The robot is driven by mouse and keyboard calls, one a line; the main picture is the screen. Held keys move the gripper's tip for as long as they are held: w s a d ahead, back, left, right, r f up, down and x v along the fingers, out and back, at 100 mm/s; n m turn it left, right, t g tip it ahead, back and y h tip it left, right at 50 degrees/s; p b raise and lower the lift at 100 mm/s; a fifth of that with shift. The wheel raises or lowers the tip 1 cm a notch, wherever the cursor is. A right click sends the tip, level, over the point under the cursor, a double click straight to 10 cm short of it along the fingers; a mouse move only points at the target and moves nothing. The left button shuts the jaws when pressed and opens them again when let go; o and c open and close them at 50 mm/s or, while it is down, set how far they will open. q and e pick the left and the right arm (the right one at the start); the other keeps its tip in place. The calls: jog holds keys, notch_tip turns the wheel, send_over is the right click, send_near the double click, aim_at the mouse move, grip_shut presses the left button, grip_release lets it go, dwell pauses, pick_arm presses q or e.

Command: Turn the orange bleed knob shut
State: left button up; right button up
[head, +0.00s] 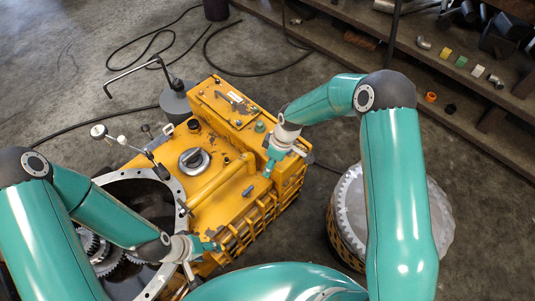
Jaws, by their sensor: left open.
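The yellow transmission housing (218,190) stands in the middle of the view, with a round silver-and-black cap (193,160) on its top. I cannot make out an orange bleed knob on it; it may be hidden or too small to tell. My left gripper (212,246) is open at the near side of the housing, by the ribbed lower edge. I see nothing held in it. My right gripper (269,167) points down over the right part of the housing top; its fingers are too small to tell open from shut.
An open round bell opening (173,187) with gears (95,250) lies at left. A large toothed drum (345,225) stands at right, partly behind my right arm. A shelf (460,115) with loose parts, including an orange ring (430,97), runs along the upper right. Cables cross the floor behind.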

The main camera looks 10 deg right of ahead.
jog(key=w+d+r+n+h+b, duration=0.2)
jog(key=w+r+n+h+b, duration=0.15)
jog(key=w+r+n, duration=0.55)
pick_arm(q)
notch_tip(320, 180, down, 6)
jog(key=b, duration=0.1)
pick_arm(e)
jog(key=shift+m+y, duration=0.3)
jog(key=shift+y, duration=0.05)
jog(key=f, duration=1)
jog(key=w+f, duration=0.1)
jog(key=f, duration=0.4)
jog(key=shift+w+a+f, duration=0.1)
jog(key=shift+f, duration=0.25)
jog(key=shift+c, duration=0.2)
grip_shut()
jog(key=shift+a, duration=0.25)
pick_arm(q)
jog(key=shift+f+b, duration=0.2)
jog(key=shift+b, duration=0.1)
pick_arm(e)
jog(key=shift+d, duration=0.15)
